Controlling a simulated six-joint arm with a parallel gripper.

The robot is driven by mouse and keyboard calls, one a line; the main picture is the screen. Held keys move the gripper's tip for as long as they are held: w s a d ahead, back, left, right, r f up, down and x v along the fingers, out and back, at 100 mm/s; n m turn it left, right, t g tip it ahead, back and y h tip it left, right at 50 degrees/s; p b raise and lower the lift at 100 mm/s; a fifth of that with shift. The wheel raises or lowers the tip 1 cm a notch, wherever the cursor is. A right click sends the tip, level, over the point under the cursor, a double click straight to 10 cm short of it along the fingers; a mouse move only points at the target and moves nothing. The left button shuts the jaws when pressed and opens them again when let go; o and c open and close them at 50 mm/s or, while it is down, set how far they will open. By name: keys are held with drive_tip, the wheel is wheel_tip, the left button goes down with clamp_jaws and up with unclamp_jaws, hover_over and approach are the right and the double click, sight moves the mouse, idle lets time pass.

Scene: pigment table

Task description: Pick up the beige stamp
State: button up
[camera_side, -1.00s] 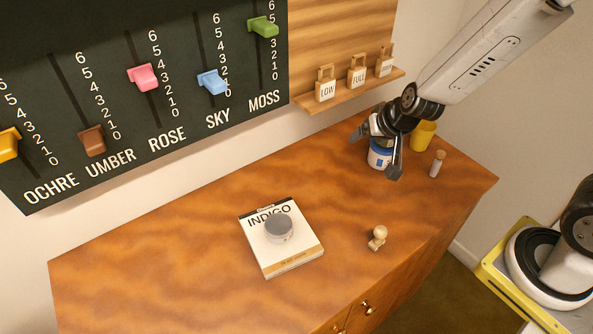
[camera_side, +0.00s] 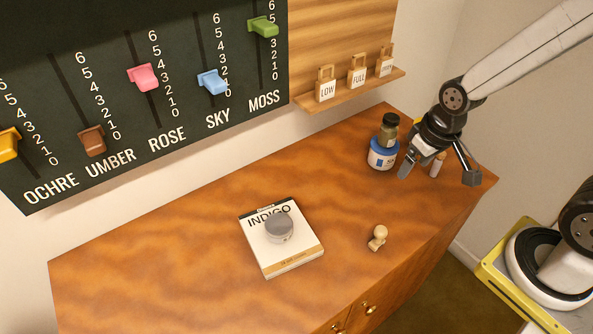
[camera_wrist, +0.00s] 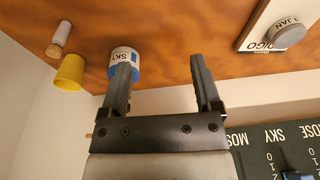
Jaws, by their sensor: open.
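The beige stamp (camera_side: 377,238), with a round knob handle, sits on the wooden table near its front edge, right of the white INDIGO box. It does not show in the wrist view. My gripper (camera_side: 438,176) is open and empty, above the table's right end, up and to the right of the stamp in the side view. Its two spread fingers also show in the wrist view (camera_wrist: 163,65), with nothing between them.
A blue and white SKY jar (camera_side: 382,155) stands left of my gripper, with a dark-capped bottle (camera_side: 388,130) at it. The wrist view shows a yellow cup (camera_wrist: 69,72). The INDIGO box (camera_side: 292,255) carries a grey round object (camera_side: 279,228).

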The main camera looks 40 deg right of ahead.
sight(381, 232)
drive_tip(key=s+a+f+m+g+y, duration=0.1)
drive_tip(key=s+f+m+y, duration=0.1)
drive_tip(key=f+m+y, duration=0.1)
drive_tip(key=s+a+f+m+g+y, duration=0.1)
drive_tip(key=s+f+m+g+y, duration=0.1)
drive_tip(key=m, duration=0.4)
drive_tip(key=s+a+f+m+g+y, duration=0.1)
drive_tip(key=s+f+m+y, duration=0.2)
drive_tip(key=m, duration=0.2)
drive_tip(key=shift+f+g+y, duration=0.4)
drive_tip(key=m, duration=0.1)
drive_tip(key=m+t+y, duration=0.1)
drive_tip(key=m+y, duration=0.1)
drive_tip(key=shift+w+a+f+m, duration=0.4)
drive_tip(key=shift+w+f+m+t+y, duration=0.2)
drive_tip(key=shift+m+t+y, duration=0.1)
drive_tip(key=shift+m+t, duration=0.2)
drive_tip(key=shift+w+f+m+t+y, duration=0.15)
drive_tip(key=shift+m+t+y, duration=0.15)
drive_tip(key=shift+m+t, duration=0.15)
drive_tip(key=m+t, duration=0.1)
drive_tip(key=w+m+t, duration=0.1)
drive_tip(key=m, duration=0.1)
drive_tip(key=w+f+m+t+y, duration=0.1)
drive_tip(key=m, duration=0.1)
drive_tip(key=shift+d+t, duration=0.25)
drive_tip(key=shift+x, duration=1.3)
drive_tip(key=shift+a+f, duration=0.1)
